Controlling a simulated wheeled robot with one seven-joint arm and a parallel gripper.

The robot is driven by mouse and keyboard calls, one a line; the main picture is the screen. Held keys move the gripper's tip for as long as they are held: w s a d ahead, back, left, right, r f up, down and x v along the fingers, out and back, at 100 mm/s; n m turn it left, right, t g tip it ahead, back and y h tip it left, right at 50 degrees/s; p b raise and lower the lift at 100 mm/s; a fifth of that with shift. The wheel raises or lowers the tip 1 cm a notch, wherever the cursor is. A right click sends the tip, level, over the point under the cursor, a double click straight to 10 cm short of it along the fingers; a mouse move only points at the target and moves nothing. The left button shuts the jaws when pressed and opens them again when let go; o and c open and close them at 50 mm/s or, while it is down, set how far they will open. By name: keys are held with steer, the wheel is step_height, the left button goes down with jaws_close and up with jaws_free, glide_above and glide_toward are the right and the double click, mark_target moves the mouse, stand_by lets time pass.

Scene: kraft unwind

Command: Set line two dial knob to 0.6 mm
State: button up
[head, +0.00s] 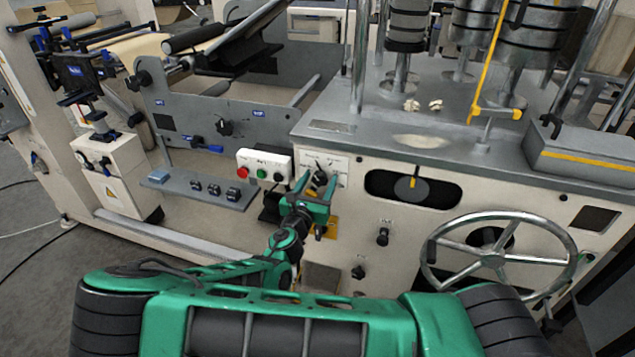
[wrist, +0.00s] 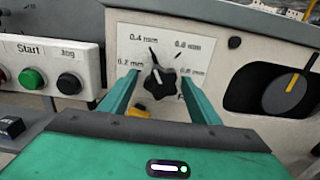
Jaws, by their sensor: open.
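The dial knob (wrist: 160,82) is black and lobed, on a white scale plate (wrist: 196,95) in the wrist view. The plate reads 0.2, 0.4, 0.6 and 0.8 mm clockwise from the left. The knob's light mark seems to point up and slightly left, nearer 0.4 mm than 0.6 mm; its exact setting is hard to tell. My gripper (wrist: 159,78) is open, with one green finger on each side of the knob. Contact cannot be told. In the head view my gripper (head: 311,190) is at the knob (head: 319,179), partly hiding the plate.
A button box (wrist: 45,65) with red, green and black buttons stands close left of the plate. A dark oval recess (head: 413,189) with a yellow-marked knob is to the right. A large handwheel (head: 493,261) is lower right. Other small knobs (head: 382,236) sit on the panel below.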

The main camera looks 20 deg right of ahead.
steer(key=shift+w+d, duration=0.1)
steer(key=shift+w, duration=0.05)
steer(key=c, duration=1.1)
steer(key=shift+o, duration=0.2)
steer(key=shift+m, duration=0.3)
steer(key=m, duration=0.5)
steer(key=shift+m, duration=0.3)
steer(key=m, duration=0.5)
steer(key=shift+r, duration=0.1)
steer(key=shift+m, duration=0.4)
